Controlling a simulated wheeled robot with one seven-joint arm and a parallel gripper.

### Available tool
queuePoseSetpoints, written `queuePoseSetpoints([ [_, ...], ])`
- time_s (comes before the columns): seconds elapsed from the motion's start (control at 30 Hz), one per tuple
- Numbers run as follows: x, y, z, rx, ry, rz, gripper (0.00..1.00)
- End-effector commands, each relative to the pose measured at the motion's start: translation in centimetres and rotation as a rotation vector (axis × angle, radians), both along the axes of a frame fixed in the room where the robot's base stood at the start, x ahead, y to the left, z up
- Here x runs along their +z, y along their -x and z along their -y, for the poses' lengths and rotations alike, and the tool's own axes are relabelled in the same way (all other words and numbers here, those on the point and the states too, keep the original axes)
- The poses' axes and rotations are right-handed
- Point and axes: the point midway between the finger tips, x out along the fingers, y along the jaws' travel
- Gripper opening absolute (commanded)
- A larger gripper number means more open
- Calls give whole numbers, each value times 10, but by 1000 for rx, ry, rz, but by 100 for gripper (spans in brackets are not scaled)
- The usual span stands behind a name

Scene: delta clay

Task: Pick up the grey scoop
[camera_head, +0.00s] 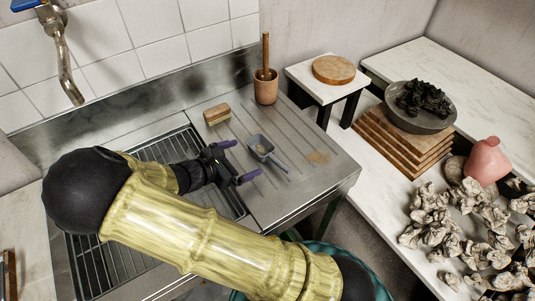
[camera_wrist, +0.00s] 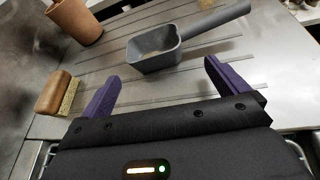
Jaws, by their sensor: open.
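The grey scoop (camera_head: 262,146) lies on the ridged steel drainboard (camera_head: 300,188), with its handle towards the lower right in the head view. In the wrist view the scoop (camera_wrist: 156,50) sits upright ahead of my fingers, its bowl nearest and its handle running to the upper right. A little tan matter shows inside the bowl. My gripper (camera_head: 243,161) is open, its two purple fingers spread and empty. In the wrist view the gripper (camera_wrist: 160,85) points at the scoop's bowl with a gap between them; nothing is held.
A wooden brush or block (camera_head: 216,114) and a clay pot (camera_head: 266,90) with a wooden handle stand behind the scoop. A tan smear (camera_head: 317,158) lies to its right. The sink rack (camera_head: 105,262) is below my arm. Right of the drainboard is a lower marble counter with oyster-like shells (camera_head: 440,225).

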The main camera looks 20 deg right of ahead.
Motion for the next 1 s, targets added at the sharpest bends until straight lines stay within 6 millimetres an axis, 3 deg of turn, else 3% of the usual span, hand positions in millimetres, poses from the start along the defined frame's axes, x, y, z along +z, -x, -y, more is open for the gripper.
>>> queuePoseSetpoints([
  [0.4, -13, -26, 41, -2, 1, -1, 99],
  [0.93, -13, -26, 41, -1, 0, 0, 99],
  [1.0, -13, -26, 41, -1, 0, 0, 85],
])
